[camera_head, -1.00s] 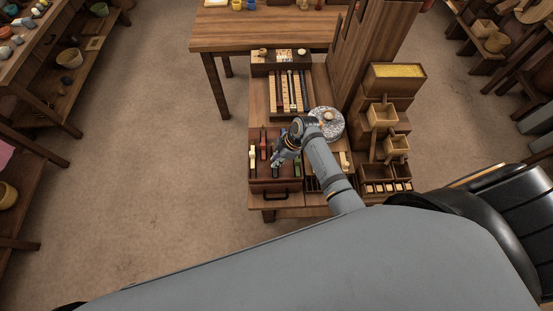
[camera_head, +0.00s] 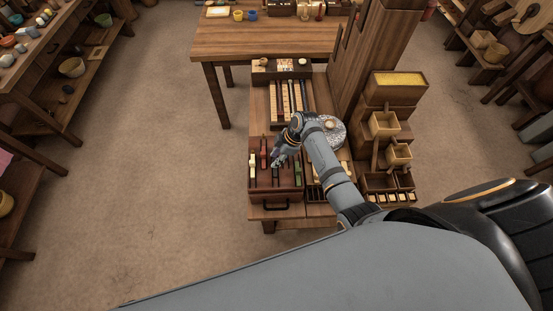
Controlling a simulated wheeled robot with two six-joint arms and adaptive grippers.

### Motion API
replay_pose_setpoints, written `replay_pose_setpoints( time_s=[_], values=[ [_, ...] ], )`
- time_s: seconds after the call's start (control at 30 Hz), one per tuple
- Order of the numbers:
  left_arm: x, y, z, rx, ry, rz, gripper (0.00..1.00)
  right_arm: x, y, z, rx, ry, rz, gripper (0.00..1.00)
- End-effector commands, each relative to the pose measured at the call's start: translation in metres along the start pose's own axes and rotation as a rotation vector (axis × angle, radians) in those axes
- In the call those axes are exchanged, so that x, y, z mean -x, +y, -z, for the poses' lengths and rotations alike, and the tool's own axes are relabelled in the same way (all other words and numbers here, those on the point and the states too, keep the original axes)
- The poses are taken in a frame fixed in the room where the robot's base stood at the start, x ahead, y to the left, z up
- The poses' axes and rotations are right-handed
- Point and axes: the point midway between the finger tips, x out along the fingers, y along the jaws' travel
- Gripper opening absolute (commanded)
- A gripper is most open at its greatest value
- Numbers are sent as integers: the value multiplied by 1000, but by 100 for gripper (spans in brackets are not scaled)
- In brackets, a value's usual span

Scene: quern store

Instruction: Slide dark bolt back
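A reddish-brown box (camera_head: 290,193) with a dark handle on its front stands on the low wooden bench. Several upright bolts sit in slots in its top: a cream one (camera_head: 252,166) at the left, a red one (camera_head: 264,153), a dark one (camera_head: 276,179) in the middle and a green one (camera_head: 297,170) at the right. My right gripper (camera_head: 277,162) reaches down from the right over the middle of the box, at the dark bolt's far end. Whether it touches the bolt, and its finger opening, are too small to tell. My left gripper is out of view.
A tall wooden post (camera_head: 372,50) and stacked bins (camera_head: 397,88) stand at the right. A rack of pale strips (camera_head: 290,100) lies behind the box. Open floor lies to the left.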

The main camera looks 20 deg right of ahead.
Motion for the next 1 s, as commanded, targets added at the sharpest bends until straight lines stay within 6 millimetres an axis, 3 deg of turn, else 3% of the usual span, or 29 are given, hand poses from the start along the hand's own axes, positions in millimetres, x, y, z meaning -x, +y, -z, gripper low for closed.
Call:
replay_pose_setpoints(
  time_s=[0.37,0.8,1.0],
  values=[
    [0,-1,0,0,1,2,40,6,-1,0,-1,0,4,38],
    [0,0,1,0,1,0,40,101,1,-1,0,-2,1,38],
    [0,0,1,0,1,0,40,118,0,0,-1,0,4,38]
  ],
)
